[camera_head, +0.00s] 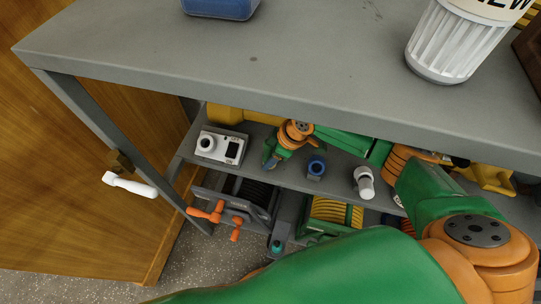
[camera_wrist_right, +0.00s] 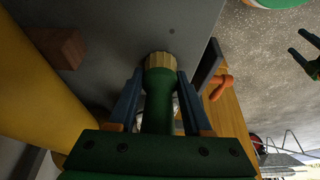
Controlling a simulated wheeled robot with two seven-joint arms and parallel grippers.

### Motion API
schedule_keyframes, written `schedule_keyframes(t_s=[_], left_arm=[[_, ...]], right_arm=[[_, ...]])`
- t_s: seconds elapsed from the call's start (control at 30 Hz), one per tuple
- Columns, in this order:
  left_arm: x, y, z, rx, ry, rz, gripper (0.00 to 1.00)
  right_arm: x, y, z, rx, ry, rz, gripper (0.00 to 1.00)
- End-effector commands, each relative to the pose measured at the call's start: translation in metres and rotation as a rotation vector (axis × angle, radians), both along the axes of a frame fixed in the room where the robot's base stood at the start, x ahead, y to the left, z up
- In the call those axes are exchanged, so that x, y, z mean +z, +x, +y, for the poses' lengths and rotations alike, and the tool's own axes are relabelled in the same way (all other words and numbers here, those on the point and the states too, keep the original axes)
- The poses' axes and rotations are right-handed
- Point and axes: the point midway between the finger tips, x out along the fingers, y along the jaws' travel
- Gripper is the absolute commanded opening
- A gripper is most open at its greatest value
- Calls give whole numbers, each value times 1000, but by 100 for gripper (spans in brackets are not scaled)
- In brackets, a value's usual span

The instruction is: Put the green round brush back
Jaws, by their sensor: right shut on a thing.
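The green round brush (camera_wrist_right: 159,84) has a green handle and a pale bristle end. In the right wrist view my right gripper (camera_wrist_right: 155,78) is shut on its handle, with the bristles pointing away from the palm. In the head view my right gripper (camera_head: 270,158) reaches under the tabletop, over the left part of the lower shelf (camera_head: 285,175). The brush cannot be made out there. My left gripper (camera_wrist_right: 305,50) shows small at the right edge of the right wrist view, empty with its fingers apart.
The grey tabletop (camera_head: 270,75) lies above my right arm. On the shelf are a white box-like device (camera_head: 220,147), a small blue part (camera_head: 316,167) and a white cylinder (camera_head: 364,182). Orange-handled gear (camera_head: 208,211) sits below. A wooden panel (camera_head: 80,170) stands left.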

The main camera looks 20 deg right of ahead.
Motion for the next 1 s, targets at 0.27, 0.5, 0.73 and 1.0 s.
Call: schedule_keyframes(t_s=[0.27, 0.5, 0.73, 1.0], left_arm=[[-1, 0, 0, 0, 0, 0, 78], [-15, 0, 0, 0, 0, 0, 78], [8, 0, 0, 0, 0, -1, 78], [9, 0, 0, 0, 0, 0, 78]], right_arm=[[-2, 0, 0, -1, 0, 0, 79], [-9, 1, -1, 0, -2, -3, 79], [45, -18, -17, 1, -1, -1, 79], [61, -24, -23, -1, 0, 2, 79]])
